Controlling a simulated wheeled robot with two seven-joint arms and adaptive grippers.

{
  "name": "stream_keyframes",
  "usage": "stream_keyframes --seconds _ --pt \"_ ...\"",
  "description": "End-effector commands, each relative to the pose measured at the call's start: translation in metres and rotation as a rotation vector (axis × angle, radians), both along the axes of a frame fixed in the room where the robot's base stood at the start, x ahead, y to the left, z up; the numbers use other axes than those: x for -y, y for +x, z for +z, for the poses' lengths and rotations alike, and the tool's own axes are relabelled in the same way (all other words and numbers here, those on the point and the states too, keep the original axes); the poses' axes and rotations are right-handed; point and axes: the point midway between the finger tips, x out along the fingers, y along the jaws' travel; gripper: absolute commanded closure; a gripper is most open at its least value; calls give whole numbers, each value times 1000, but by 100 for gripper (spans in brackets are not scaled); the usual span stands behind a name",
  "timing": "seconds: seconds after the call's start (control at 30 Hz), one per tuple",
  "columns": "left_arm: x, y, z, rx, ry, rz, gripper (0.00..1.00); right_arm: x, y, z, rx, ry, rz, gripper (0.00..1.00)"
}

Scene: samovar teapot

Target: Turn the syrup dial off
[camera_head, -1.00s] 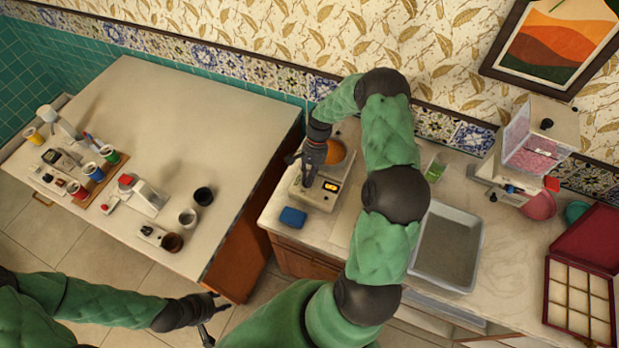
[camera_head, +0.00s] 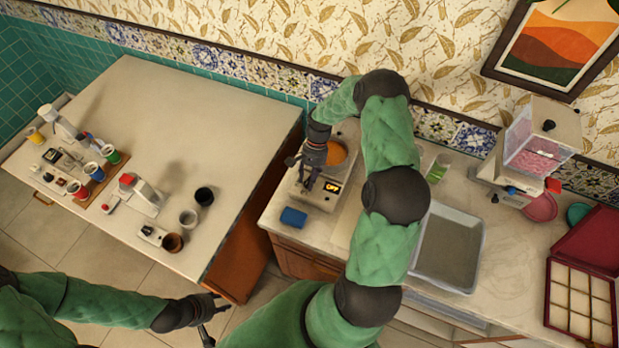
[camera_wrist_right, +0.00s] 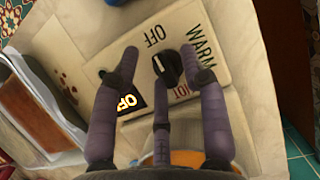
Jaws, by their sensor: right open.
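The syrup warmer (camera_head: 312,197) is a pale box on the right counter with a round orange-filled pot (camera_head: 336,153) at its back. Its black dial (camera_wrist_right: 168,68) shows in the right wrist view, with OFF, WARM and HOT printed around it. My left gripper (camera_head: 218,318) is open and empty, low in front of the left table.
A blue sponge-like block (camera_head: 293,217) lies in front of the warmer. A grey sink-like tray (camera_head: 447,250) is to its right, with a green glass (camera_head: 438,168) behind. The left table (camera_head: 150,105) has cups and small devices along its front; its back is bare.

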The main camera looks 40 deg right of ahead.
Motion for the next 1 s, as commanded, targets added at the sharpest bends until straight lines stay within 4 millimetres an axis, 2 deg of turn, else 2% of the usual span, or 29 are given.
stream_keyframes --seconds 0.17,0.27,0.7,0.83,1.0 --pt "0 0 0 0 0 0 60 3 2 6 3 -3 -2 56" --pt "0 0 0 0 0 0 60 7 5 16 5 -4 -2 56" --pt "0 0 0 0 0 0 60 33 20 91 2 -1 1 56" --pt "0 0 0 0 0 0 60 38 22 103 1 -1 1 56" --pt "0 0 0 0 0 0 60 40 23 110 0 0 1 56"
